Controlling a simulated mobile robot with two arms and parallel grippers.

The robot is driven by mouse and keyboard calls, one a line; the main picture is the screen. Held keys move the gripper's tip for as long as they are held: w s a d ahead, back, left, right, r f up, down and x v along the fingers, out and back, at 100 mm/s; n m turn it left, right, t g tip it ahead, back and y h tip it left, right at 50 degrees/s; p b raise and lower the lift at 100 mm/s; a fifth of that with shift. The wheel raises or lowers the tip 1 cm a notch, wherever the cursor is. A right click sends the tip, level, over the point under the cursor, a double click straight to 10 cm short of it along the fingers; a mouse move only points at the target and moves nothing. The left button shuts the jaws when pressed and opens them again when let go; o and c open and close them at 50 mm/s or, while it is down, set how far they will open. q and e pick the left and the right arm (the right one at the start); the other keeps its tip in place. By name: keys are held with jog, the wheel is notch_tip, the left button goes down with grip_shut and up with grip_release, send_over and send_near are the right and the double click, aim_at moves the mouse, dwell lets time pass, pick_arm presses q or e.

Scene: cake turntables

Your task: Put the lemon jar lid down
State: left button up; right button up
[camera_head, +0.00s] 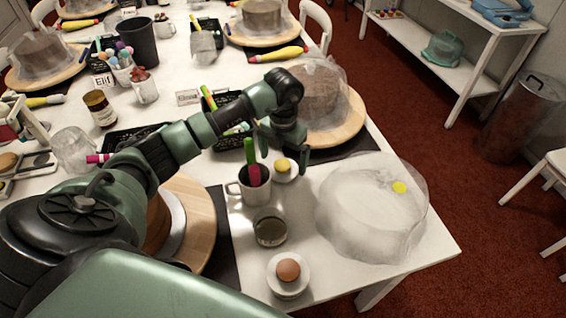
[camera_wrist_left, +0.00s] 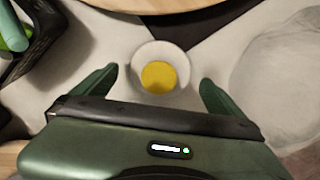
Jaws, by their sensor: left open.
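A small round white piece (camera_head: 285,178) with a yellow lemon-like top (camera_head: 282,166) sits on the white table, and I take it to be the lemon jar lid. Whether a jar is under it I cannot tell. In the left wrist view the white piece (camera_wrist_left: 140,58) and its yellow top (camera_wrist_left: 159,77) lie between the fingers. My left gripper (camera_head: 284,152) is open above it, with a visible gap on both sides in the wrist view (camera_wrist_left: 157,82). My right gripper is not in view.
A mug (camera_head: 236,190) with a green-handled tool, a glass jar (camera_head: 270,240) and an egg on a white cup (camera_head: 289,271) stand nearby. A big translucent cover (camera_head: 360,225) with a yellow spot stands right. A wooden turntable (camera_head: 345,128) with a wrapped cake is behind.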

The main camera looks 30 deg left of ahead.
aim_at(283, 165)
pick_arm(q)
notch_tip(283, 165, up, 10)
jog(key=b, duration=0.1)
jog(key=shift+r, duration=0.15)
dwell(0.5)
